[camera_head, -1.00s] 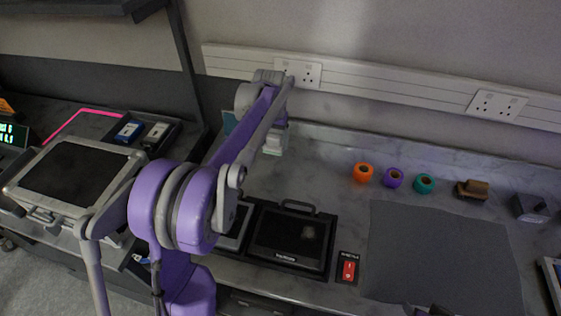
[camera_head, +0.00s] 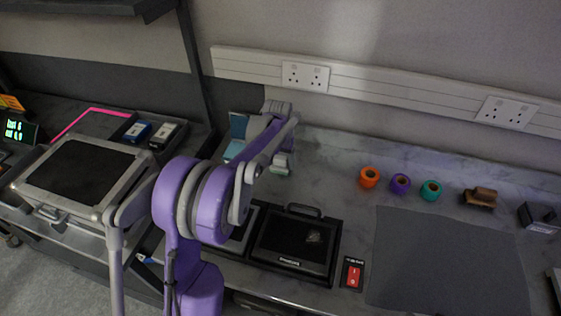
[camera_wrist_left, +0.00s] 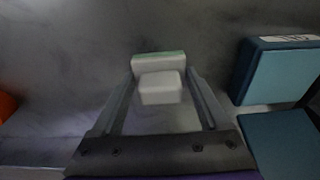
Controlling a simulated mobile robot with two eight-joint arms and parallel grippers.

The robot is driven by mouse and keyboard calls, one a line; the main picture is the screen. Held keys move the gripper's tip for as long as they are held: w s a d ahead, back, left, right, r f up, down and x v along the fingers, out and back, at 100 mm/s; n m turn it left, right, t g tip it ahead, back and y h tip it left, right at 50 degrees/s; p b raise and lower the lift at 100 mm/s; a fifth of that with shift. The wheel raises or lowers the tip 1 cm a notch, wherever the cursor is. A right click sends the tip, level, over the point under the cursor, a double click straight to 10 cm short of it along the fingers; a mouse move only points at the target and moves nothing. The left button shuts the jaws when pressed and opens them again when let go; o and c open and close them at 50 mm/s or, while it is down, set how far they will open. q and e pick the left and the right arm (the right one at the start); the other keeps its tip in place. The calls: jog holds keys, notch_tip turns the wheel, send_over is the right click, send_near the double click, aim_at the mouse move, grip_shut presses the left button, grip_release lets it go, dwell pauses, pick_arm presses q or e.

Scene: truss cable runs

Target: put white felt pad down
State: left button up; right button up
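The white felt pad (camera_wrist_left: 160,90) is a small whitish block with a pale green far edge. In the head view the pad (camera_head: 280,163) shows at the end of my left arm, low over the back left of the marble worktop. My left gripper (camera_head: 279,158) is partly hidden by its own arm there. I cannot tell whether the pad touches the worktop. My right gripper is not in view.
An open light-blue box (camera_wrist_left: 282,78) is close to the right of the pad in the wrist view. A black case (camera_head: 293,243), red switch (camera_head: 353,275), grey mat (camera_head: 445,260), orange (camera_head: 369,178), purple (camera_head: 400,184) and teal (camera_head: 431,190) rolls lie rightward. Bare worktop surrounds the pad.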

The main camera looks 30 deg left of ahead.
aim_at(279, 167)
pick_arm(q)
jog(key=shift+o, duration=1.4)
notch_tip(279, 167, up, 12)
jog(key=s, duration=0.1)
jog(key=s+d+m+t, duration=0.2)
jog(key=s+d, duration=0.8)
jog(key=s, duration=0.4)
jog(key=s+d+f, duration=0.1)
jog(key=s+f, duration=0.1)
jog(key=s, duration=0.2)
jog(key=s+d+f+t, duration=0.1)
jog(key=s+d+f, duration=0.1)
jog(key=s, duration=0.2)
jog(key=s+d+f+t, duration=0.1)
jog(key=s+d+f, duration=0.1)
jog(key=s, duration=0.2)
jog(key=shift+s+f+m+p, duration=0.25)
jog(key=shift+f+m+p, duration=0.15)
